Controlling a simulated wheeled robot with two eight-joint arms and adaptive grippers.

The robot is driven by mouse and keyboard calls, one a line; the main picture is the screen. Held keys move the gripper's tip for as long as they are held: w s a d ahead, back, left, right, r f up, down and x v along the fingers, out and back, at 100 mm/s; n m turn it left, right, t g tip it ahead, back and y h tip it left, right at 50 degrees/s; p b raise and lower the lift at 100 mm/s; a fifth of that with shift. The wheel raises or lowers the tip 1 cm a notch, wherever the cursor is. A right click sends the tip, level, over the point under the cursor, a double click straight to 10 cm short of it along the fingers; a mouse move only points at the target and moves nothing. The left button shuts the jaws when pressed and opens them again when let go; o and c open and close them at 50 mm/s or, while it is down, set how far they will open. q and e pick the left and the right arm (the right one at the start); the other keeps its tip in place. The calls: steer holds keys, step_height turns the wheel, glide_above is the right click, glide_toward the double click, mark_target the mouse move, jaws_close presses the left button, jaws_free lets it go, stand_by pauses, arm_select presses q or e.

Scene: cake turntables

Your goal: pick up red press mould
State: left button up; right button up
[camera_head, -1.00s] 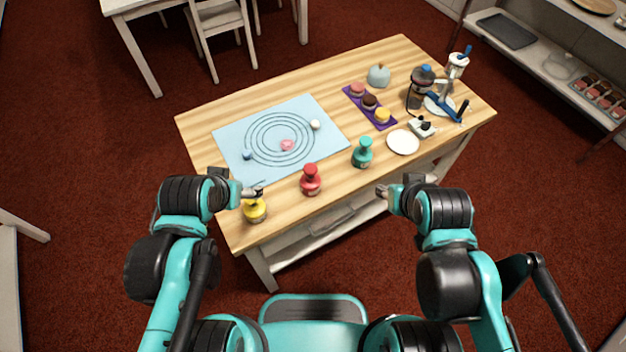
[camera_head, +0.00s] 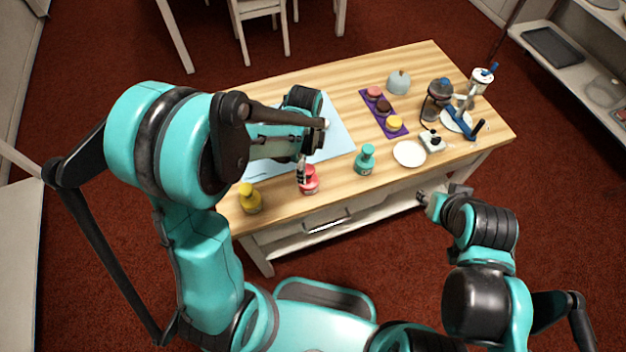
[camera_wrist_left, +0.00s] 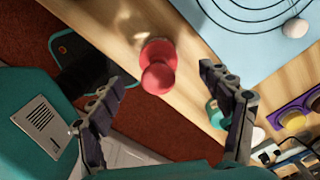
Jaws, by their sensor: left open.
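The red press mould (camera_head: 310,182) stands upright near the front edge of the wooden table, between a yellow mould and a teal mould. My left gripper (camera_head: 302,168) is right above and beside it in the head view and hides part of its top. In the left wrist view, the red press mould (camera_wrist_left: 158,66) shows its round knob and wider base ahead of the open fingers of my left gripper (camera_wrist_left: 170,95), with nothing between them. My right gripper (camera_head: 422,198) is off the table's front edge at the right; its jaws are too small to read.
The yellow mould (camera_head: 250,198) and teal mould (camera_head: 365,160) stand on either side. A white plate (camera_head: 409,153), a purple tray (camera_head: 368,106) of round cakes and a dark jar (camera_head: 436,102) are to the right. The pale blue mat (camera_head: 340,130) is partly hidden by my left arm.

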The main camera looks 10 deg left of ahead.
arm_select(q)
steer(key=f+b, duration=0.1)
steer(key=f, duration=0.2)
steer(key=f+b, duration=0.1)
steer(key=f, duration=0.2)
steer(key=shift+s+d+f, duration=0.15)
steer(key=shift+d+f, duration=0.05)
steer(key=shift+f, duration=0.2)
steer(key=shift+r, duration=0.1)
steer(key=shift+c, duration=0.4)
steer(key=c, duration=1.3)
